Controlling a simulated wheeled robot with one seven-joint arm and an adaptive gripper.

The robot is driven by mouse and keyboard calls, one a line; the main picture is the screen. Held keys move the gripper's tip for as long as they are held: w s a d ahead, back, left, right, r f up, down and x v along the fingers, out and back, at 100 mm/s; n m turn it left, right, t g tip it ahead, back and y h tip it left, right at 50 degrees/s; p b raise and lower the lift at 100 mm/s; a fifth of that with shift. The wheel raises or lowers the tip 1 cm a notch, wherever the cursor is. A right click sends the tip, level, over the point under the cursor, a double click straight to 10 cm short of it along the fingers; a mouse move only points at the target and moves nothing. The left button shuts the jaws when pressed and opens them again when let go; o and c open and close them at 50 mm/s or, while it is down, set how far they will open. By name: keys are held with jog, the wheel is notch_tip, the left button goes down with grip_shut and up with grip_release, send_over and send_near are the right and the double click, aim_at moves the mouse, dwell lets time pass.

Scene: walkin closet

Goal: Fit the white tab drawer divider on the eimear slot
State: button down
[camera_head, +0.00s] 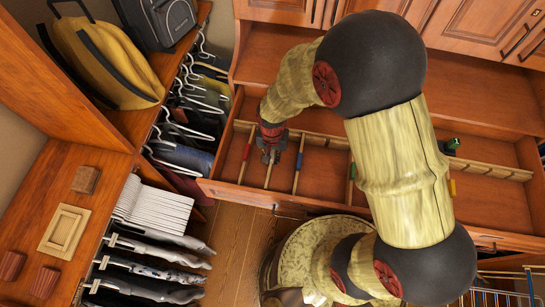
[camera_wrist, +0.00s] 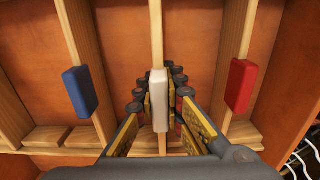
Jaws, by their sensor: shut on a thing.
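The white tab drawer divider (camera_wrist: 158,100) is a light wood strip with a white block, upright in the middle of the wrist view. My gripper (camera_wrist: 159,84) is shut on it, with fingers on both sides of the white tab. In the head view my gripper (camera_head: 270,148) is over the left part of the open drawer (camera_head: 325,172) and hides the white tab. A bit of the strip (camera_head: 269,174) shows below it. A slotted wood rail (camera_wrist: 45,138) runs across the drawer. The strip's end at the rail is partly hidden by my fingers. No slot label is readable.
The red tab divider (camera_wrist: 240,86) and blue tab divider (camera_wrist: 80,92) stand close on either side. Green (camera_head: 352,170) and yellow (camera_head: 452,187) tabs are farther right. A dark green object (camera_head: 450,146) is at the rail. Clothes on hangers (camera_head: 190,120) hang left of the drawer.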

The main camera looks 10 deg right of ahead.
jog(key=shift+f+b, duration=0.7)
jog(key=shift+f, duration=0.3)
dwell(0.5)
jog(key=c, duration=1.8)
grip_release()
jog(key=shift+c, duration=0.2)
jog(key=shift+r, duration=0.1)
notch_tip(320, 180, up, 12)
jog(key=shift+f, duration=0.1)
